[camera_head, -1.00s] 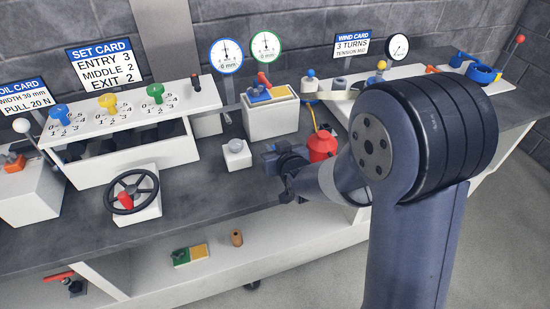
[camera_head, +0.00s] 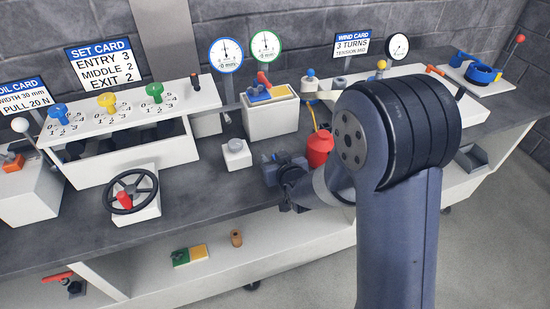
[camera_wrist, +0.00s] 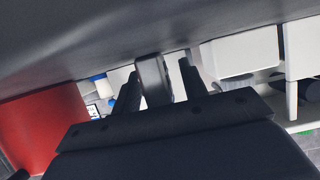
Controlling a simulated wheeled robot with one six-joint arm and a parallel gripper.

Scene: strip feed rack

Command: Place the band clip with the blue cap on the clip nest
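A small piece with a blue cap (camera_head: 311,73) stands at the back of the bench, right of the white block with the gauges; it looks like the blue-capped band clip. My gripper (camera_head: 286,204) is low over the front of the bench, left of and nearer than the red can, apart from the blue cap. In the wrist view my two dark fingers (camera_wrist: 160,85) stand apart, with a grey part between them that I cannot identify. A blue-topped white shape (camera_wrist: 98,78) shows beyond the left finger. I cannot tell for sure which fixture is the clip nest.
The red can (camera_head: 319,148) stands close to my gripper's right; red also fills the wrist view's left (camera_wrist: 40,125). A white block with a grey knob (camera_head: 236,152) and a handwheel (camera_head: 132,190) are to the left. A yellow-capped piece (camera_head: 382,64) is behind my arm.

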